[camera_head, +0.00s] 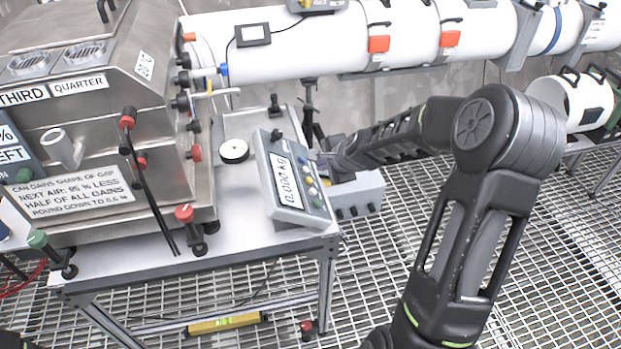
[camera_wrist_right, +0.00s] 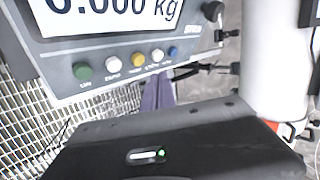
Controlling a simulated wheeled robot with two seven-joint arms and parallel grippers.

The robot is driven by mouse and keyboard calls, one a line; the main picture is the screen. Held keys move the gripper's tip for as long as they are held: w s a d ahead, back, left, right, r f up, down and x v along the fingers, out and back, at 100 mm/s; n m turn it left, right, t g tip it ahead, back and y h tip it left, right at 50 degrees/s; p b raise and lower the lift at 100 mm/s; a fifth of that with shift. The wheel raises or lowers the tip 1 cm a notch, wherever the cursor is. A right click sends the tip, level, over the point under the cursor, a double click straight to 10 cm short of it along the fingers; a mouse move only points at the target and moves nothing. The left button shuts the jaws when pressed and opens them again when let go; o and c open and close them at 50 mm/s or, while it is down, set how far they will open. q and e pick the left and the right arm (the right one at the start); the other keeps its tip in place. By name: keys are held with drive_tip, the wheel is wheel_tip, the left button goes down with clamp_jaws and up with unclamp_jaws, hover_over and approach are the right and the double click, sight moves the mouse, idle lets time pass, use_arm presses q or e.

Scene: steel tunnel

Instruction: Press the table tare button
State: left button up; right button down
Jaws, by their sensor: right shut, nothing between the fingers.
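The table scale's display unit (camera_head: 290,180) stands tilted on the right side of the steel table (camera_head: 140,262), its screen reading 0.000 kg. In the right wrist view its panel (camera_wrist_right: 70,85) shows a row of green (camera_wrist_right: 83,73), white (camera_wrist_right: 112,64), yellow (camera_wrist_right: 136,60), white (camera_wrist_right: 157,55) and blue (camera_wrist_right: 172,51) buttons. Their small labels are too blurred to read surely, so I cannot tell which is tare. My right gripper (camera_head: 322,157) is shut and empty at the unit's right edge. Its fingers (camera_wrist_right: 158,93) appear just below the second white button; contact is unclear. My left gripper is not in view.
A large steel machine (camera_head: 90,120) with red and black knobs fills the table's left. A round black-rimmed disc (camera_head: 234,151) lies behind the display unit. A grey box (camera_head: 358,196) is right of the table. White pipes (camera_head: 300,45) run behind. Grating floor (camera_head: 400,230) is open at right.

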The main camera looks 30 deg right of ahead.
drive_tip(key=d+r, duration=0.1)
drive_tip(key=r, duration=0.1)
drive_tip(key=shift+s+d+r, duration=0.3)
drive_tip(key=shift+s+d, duration=0.05)
idle(0.6)
